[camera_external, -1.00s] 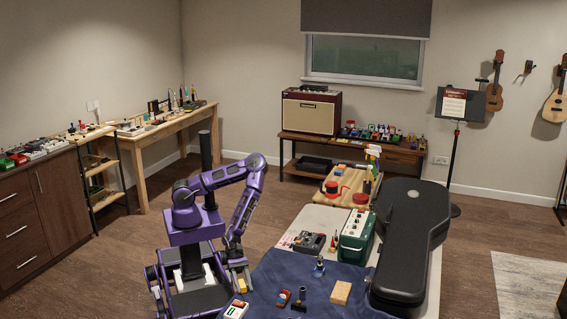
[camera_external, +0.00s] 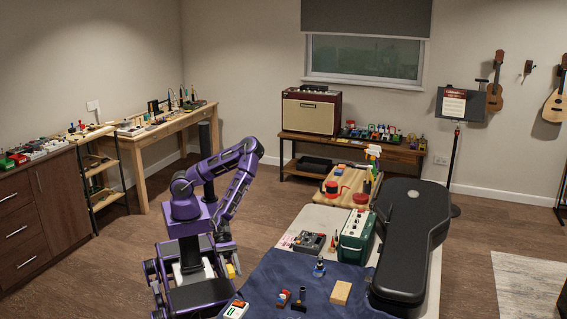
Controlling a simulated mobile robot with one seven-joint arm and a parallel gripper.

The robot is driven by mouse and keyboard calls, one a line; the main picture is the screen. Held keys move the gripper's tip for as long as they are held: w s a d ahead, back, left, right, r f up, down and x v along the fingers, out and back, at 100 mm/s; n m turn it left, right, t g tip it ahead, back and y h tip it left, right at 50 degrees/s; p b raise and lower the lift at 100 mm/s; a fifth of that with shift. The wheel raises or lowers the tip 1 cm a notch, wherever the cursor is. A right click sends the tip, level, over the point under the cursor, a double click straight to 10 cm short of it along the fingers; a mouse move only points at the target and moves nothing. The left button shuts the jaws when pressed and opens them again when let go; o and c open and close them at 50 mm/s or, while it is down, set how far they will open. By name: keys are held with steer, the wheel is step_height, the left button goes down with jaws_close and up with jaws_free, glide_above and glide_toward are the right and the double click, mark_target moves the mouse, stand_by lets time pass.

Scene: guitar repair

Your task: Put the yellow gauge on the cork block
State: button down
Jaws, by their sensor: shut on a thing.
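The yellow gauge (camera_external: 230,271) shows as a small yellow patch at the lower end of my arm, left of the table's near part. My gripper (camera_external: 228,264) is shut on it, though the fingers are small and partly hidden by my arm and base. The cork block (camera_external: 340,292) is a pale tan block lying on the dark blue cloth. Its top is bare. My gripper is well to the left of the block, apart from it.
On the blue cloth (camera_external: 268,281) stand a small blue bottle (camera_external: 319,269), a red and blue item (camera_external: 283,298), a dark upright tool (camera_external: 300,297) and a white-green device (camera_external: 236,310). A black guitar case (camera_external: 412,235) lies right of the block. A green box (camera_external: 355,232) stands behind.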

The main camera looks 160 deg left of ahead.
steer(key=w+d+r+p, duration=0.1)
steer(key=w+d+r, duration=0.1)
steer(key=d, duration=0.6)
steer(key=s+a+f+n+g+y+b, duration=0.1)
steer(key=s+a+n+y, duration=0.15)
steer(key=a, duration=1.05)
steer(key=s+a+f+n+g+y+b, duration=0.15)
steer(key=a+n+y, duration=0.25)
steer(key=a, duration=0.9)
steer(key=s+a+f+n+g+y, duration=0.1)
steer(key=s+a+n+y, duration=0.2)
steer(key=a, duration=1)
steer(key=shift+g+y, duration=0.35)
steer(key=f, duration=0.1)
steer(key=f+b, duration=0.1)
steer(key=f, duration=0.2)
steer(key=shift+a+f, duration=0.35)
steer(key=shift+f+b, duration=0.65)
steer(key=shift+f, duration=1.75)
steer(key=shift+f, duration=0.25)
steer(key=shift+c, duration=2)
jaws_free()
